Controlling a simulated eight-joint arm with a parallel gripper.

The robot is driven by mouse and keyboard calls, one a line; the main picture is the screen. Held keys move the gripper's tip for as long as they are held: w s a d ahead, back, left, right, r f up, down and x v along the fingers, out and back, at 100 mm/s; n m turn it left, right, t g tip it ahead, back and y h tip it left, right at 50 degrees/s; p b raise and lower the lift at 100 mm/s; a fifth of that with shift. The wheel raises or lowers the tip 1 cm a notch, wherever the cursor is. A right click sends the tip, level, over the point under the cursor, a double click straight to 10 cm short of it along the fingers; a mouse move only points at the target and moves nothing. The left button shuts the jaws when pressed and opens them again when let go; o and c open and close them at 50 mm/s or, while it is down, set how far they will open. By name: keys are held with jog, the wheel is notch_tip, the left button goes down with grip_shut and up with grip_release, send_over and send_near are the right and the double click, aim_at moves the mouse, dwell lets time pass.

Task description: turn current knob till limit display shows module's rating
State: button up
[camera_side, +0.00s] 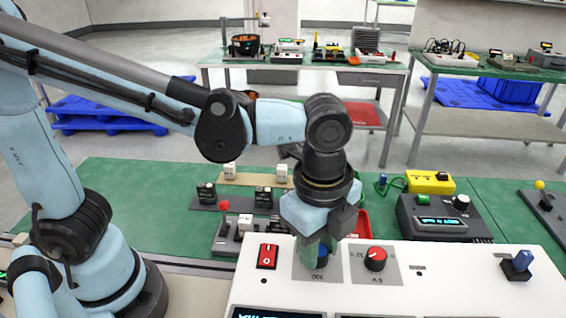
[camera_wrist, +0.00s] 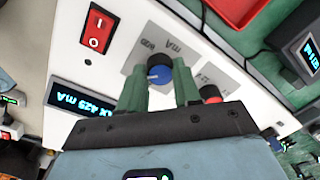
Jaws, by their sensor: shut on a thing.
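A white sloped panel (camera_side: 460,271) carries a blue-topped black knob (camera_side: 322,257) on a grey plate. It also shows in the wrist view (camera_wrist: 158,74), where the plate's label reads mA. My gripper (camera_side: 319,246) is shut on this knob, its green fingers at either side in the wrist view (camera_wrist: 161,88). A lit display (camera_wrist: 86,101) appears upside down and seems to read 429 mA; its leading characters are unclear. In the side view, the display (camera_side: 275,316) is cut off by the bottom edge. I cannot make out a module's rating.
A red-topped knob (camera_side: 375,259) sits close to the right of the blue knob. Small modules (camera_side: 263,195) and a dark instrument (camera_side: 443,219) stand behind on a green mat.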

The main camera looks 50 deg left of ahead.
jog(key=shift+n, duration=2.9)
jog(key=o, duration=1.1)
jog(key=shift+c, duration=0.2)
notch_tip(320, 180, up, 12)
jog(key=shift+s+d, duration=0.15)
jog(key=shift+s, duration=0.1)
